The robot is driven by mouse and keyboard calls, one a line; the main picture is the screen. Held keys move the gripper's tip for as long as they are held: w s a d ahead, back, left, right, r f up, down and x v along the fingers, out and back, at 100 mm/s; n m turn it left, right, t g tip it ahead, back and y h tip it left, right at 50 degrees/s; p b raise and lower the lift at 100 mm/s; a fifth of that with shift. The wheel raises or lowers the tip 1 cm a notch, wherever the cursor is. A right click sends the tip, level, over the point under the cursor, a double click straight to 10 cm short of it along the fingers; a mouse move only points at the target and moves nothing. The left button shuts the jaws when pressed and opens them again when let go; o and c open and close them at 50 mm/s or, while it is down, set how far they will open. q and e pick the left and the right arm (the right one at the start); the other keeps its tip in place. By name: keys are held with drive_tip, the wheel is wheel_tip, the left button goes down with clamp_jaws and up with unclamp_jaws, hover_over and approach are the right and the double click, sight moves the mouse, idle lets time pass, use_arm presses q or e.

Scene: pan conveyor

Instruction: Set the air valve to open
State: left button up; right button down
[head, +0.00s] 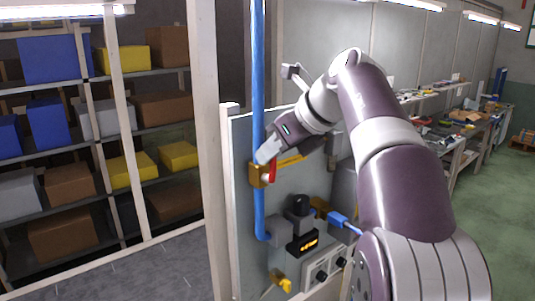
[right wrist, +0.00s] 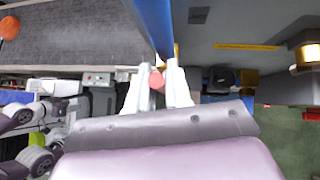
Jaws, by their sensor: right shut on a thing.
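The air valve is a brass body (head: 257,176) on a vertical blue pipe (head: 259,100), mounted on a grey panel. Its red handle (head: 273,170) shows just below my right gripper (head: 267,153) in the head view. In the right wrist view, the round red end of the handle (right wrist: 157,79) lies between the two pale fingers of my right gripper (right wrist: 157,92). The fingers are shut on it. The blue pipe (right wrist: 152,25) passes just beyond the fingertips. The gripper hides part of the handle, so its exact angle is hard to read. My left gripper is not in view.
Shelves with boxes stand left; a cluttered workbench (head: 465,130) runs along the right.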

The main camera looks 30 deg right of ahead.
drive_tip(key=shift+f, duration=0.1)
idle(0.3)
drive_tip(key=c, duration=1.1)
unclamp_jaws()
drive_tip(key=shift+c, duration=0.2)
drive_tip(key=v, duration=1.2)
drive_tip(key=shift+s+r+p, duration=0.25)
drive_tip(key=shift+s+p, duration=0.1)
drive_tip(key=shift+p, duration=0.1)
